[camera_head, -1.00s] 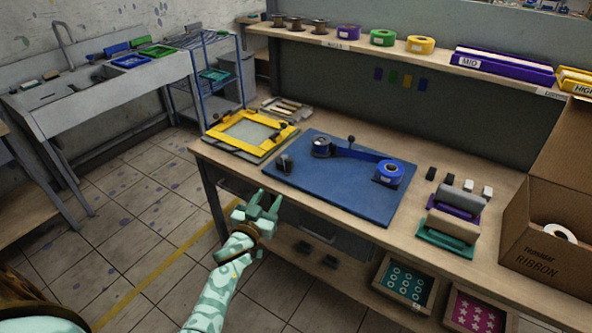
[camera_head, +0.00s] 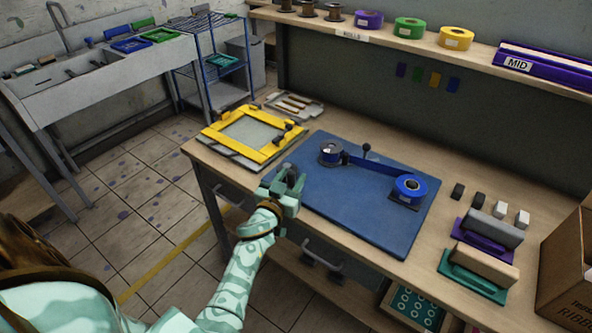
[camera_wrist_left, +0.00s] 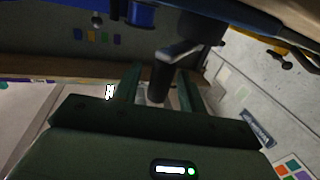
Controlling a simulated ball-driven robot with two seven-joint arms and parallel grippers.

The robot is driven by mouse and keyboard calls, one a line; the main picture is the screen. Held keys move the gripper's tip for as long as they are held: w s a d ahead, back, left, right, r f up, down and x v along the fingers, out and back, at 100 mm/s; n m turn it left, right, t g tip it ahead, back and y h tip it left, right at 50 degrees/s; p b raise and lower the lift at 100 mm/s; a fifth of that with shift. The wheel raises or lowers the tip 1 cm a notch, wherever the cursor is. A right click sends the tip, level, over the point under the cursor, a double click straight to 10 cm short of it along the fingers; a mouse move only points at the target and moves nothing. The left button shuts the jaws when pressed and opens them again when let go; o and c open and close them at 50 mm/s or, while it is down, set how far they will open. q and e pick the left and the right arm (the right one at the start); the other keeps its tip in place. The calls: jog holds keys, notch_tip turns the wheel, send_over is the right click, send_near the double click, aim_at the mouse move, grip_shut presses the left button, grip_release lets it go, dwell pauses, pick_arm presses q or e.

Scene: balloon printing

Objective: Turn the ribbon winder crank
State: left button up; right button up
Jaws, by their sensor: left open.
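The ribbon winder stands on a blue board (camera_head: 350,215) on the workbench. It has a dark spool with blue ribbon (camera_head: 329,152), a post with a round knob (camera_head: 366,148) and a blue ribbon roll (camera_head: 412,185). My left gripper (camera_head: 287,188) is open at the board's front left corner, over the dark crank, which it largely hides in the head view. In the left wrist view the crank's dark upright handle (camera_wrist_left: 162,80) stands between my two open fingers (camera_wrist_left: 160,92), with a visible gap on the right side. My right gripper is not in view.
A yellow frame (camera_head: 214,132) lies left of the board. Purple and teal holders with grey and tan blocks (camera_head: 484,264) sit to the right, near a cardboard box (camera_head: 568,270). A shelf (camera_head: 385,38) with ribbon rolls runs along the back. The board's middle is clear.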

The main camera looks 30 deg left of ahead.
pick_arm(q)
jog(key=shift+w, duration=0.15)
jog(key=shift+r, duration=0.1)
jog(key=shift+c, duration=0.7)
grip_shut()
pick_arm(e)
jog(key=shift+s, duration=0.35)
pick_arm(q)
jog(key=shift+a, duration=0.1)
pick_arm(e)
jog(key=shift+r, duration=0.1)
